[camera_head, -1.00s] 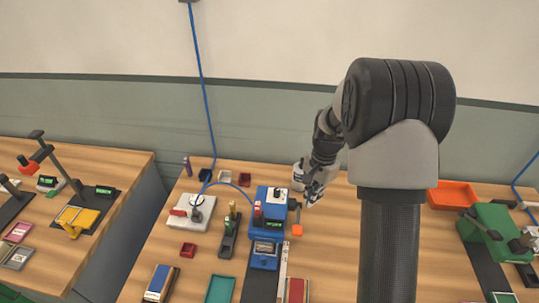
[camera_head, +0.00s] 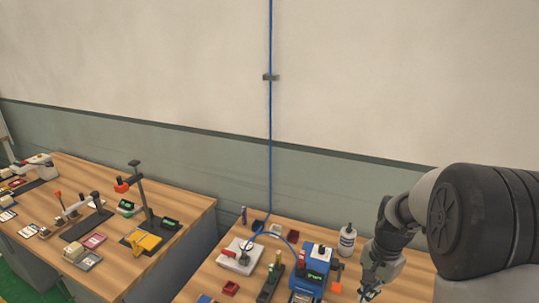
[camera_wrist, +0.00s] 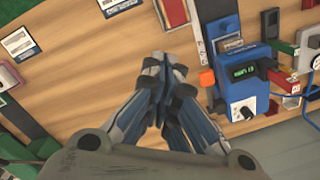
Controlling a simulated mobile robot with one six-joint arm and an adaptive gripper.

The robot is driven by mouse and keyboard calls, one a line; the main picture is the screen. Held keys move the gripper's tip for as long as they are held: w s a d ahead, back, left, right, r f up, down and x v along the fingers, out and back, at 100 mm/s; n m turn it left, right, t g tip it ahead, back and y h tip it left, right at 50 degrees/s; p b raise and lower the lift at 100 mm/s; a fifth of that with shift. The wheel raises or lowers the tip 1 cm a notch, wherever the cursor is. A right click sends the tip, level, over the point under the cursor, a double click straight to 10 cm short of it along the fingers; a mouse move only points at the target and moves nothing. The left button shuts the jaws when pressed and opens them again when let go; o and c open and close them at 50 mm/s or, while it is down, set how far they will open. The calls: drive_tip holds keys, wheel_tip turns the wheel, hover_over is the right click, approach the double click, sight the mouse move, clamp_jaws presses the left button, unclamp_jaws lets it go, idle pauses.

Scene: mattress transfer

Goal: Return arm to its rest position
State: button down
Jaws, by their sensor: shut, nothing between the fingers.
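My gripper (camera_wrist: 163,72) is shut and empty in the wrist view, its fingertips together above bare wooden tabletop. In the head view my gripper (camera_head: 368,294) shows at the lower right, close to the right of a blue machine (camera_head: 312,268). The blue machine, with a green display, a dial and an orange part, also shows to the right of my fingers in the wrist view (camera_wrist: 240,75). My arm is bent, with its large dark joint at the right edge of the head view. How high the fingertips are above the table is hard to tell.
A white bottle (camera_head: 347,240) stands behind my gripper. A white plate-like device (camera_head: 240,257) and a small red tray (camera_head: 230,288) lie left of the blue machine. Another bench (camera_head: 190,213) with stands and a yellow part (camera_head: 143,242) is across a gap at left. A blue cable (camera_head: 270,150) hangs down the wall.

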drive_tip(key=s+a+r+n+t+b, duration=0.2)
drive_tip(key=s+a+r+n, duration=0.4)
drive_tip(key=s+r, duration=0.4)
drive_tip(key=s+a+r+n+t+b, duration=0.1)
drive_tip(key=s+a+n, duration=0.1)
drive_tip(key=s, duration=0.4)
drive_tip(key=s+a+r+n+t+b, duration=0.1)
drive_tip(key=s+a+n, duration=0.1)
drive_tip(key=s, duration=0.5)
drive_tip(key=shift+s+a+n+t+h, duration=0.2)
drive_tip(key=shift+a+n+t+h, duration=0.15)
drive_tip(key=shift+n, duration=0.25)
